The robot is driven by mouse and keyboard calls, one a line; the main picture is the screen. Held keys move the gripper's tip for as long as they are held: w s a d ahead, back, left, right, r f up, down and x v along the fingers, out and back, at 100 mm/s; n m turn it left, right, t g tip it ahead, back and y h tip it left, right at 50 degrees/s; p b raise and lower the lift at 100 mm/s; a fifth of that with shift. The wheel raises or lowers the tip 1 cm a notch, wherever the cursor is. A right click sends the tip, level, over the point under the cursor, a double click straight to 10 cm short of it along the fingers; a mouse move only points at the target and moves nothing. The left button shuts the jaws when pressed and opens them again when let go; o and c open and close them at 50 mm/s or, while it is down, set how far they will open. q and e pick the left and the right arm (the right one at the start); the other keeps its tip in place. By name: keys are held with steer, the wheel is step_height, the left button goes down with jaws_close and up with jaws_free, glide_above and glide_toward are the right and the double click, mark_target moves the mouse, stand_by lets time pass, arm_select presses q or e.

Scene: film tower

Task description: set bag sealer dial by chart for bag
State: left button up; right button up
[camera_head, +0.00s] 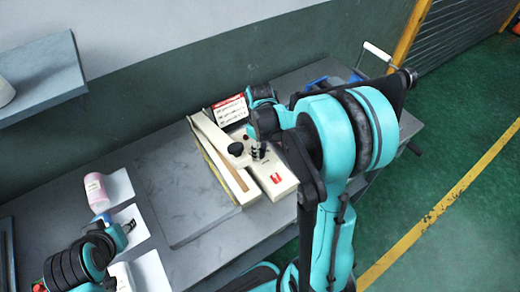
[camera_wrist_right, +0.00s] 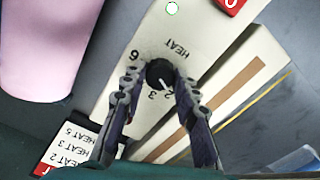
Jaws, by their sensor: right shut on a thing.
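The bag sealer (camera_head: 277,180) is a long cream machine with a red switch, on the bench. Its black heat dial (camera_wrist_right: 158,72) shows in the right wrist view, with HEAT, 6, 3 and 2 printed around it. The dial's white mark points at or near 2. My right gripper (camera_wrist_right: 158,80) is shut on the dial, a finger on each side; it also shows over the sealer in the head view (camera_head: 258,153). The red-headed chart (camera_head: 230,108) stands behind the sealer; HEAT lines show in the wrist view (camera_wrist_right: 77,145). My left gripper (camera_head: 126,228) is at lower left, small and unclear.
A large pink object (camera_wrist_right: 45,45) stands beside the sealer in the wrist view. A wall shelf (camera_head: 40,75) is at upper left. My right arm hides the bench's right part.

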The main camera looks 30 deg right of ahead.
steer(key=shift+m, duration=1.2)
steer(key=o, duration=1.2)
steer(key=shift+c, duration=0.2)
step_height(320, 180, up, 12)
